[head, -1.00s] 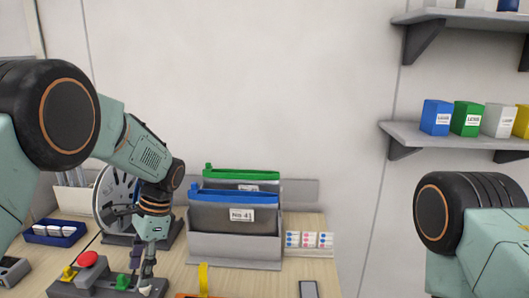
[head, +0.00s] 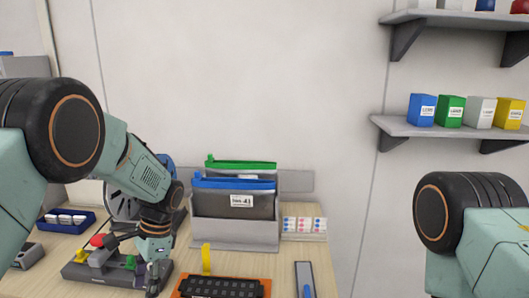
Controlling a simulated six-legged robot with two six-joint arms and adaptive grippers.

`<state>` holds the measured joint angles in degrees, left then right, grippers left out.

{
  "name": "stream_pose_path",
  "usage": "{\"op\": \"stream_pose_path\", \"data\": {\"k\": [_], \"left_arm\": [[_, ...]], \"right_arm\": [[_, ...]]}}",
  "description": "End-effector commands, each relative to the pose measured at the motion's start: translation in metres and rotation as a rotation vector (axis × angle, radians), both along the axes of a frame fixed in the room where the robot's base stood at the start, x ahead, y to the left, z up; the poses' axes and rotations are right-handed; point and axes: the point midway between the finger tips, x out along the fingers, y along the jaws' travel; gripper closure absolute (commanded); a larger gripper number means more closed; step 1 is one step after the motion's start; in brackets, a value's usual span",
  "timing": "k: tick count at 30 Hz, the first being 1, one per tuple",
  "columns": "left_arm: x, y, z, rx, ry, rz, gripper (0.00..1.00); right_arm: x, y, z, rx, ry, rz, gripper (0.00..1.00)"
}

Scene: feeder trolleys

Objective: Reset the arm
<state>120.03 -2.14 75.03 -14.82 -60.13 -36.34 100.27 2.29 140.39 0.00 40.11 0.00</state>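My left gripper (head: 152,276) hangs fingers-down at the right end of a grey control box (head: 88,272). The box carries a red button (head: 97,240), a yellow knob (head: 79,257) and a green knob (head: 130,262). The gripper's fingers are small and overlap the box, so I cannot tell whether they touch it or how far apart they are. My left arm reaches in from the left with its elbow bent. Only part of my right arm shows at the right edge; its gripper is out of view.
A grey holder (head: 235,237) with blue- and green-topped pouches stands on the bench. An orange tray (head: 181,290) with dark contents and a yellow tag lies in front. A grey slim device (head: 304,277) lies right of it. Wall shelves (head: 440,131) hold coloured boxes. A blue tray (head: 67,228) stands left.

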Motion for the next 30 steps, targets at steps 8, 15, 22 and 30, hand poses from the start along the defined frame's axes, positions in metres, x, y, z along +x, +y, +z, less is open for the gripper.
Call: {"op": "stream_pose_path", "data": {"k": [8,15,22,30], "left_arm": [[-0.044,-0.010,-0.103,-0.065,-0.044,0.100,0.49],[-0.126,-0.026,-0.212,-0.136,-0.112,0.289,0.49],[-0.218,-0.036,-0.281,-0.169,-0.186,0.515,0.49],[-0.312,-0.036,-0.311,-0.157,-0.278,0.760,0.49]], "right_arm": [[0.000,0.000,-0.026,0.000,0.000,0.000,0.60],[0.000,0.000,-0.057,0.000,0.000,0.000,0.60],[0.000,0.000,-0.087,0.000,0.000,0.000,0.60],[0.001,0.001,-0.117,0.000,0.000,0.000,0.60]]}}
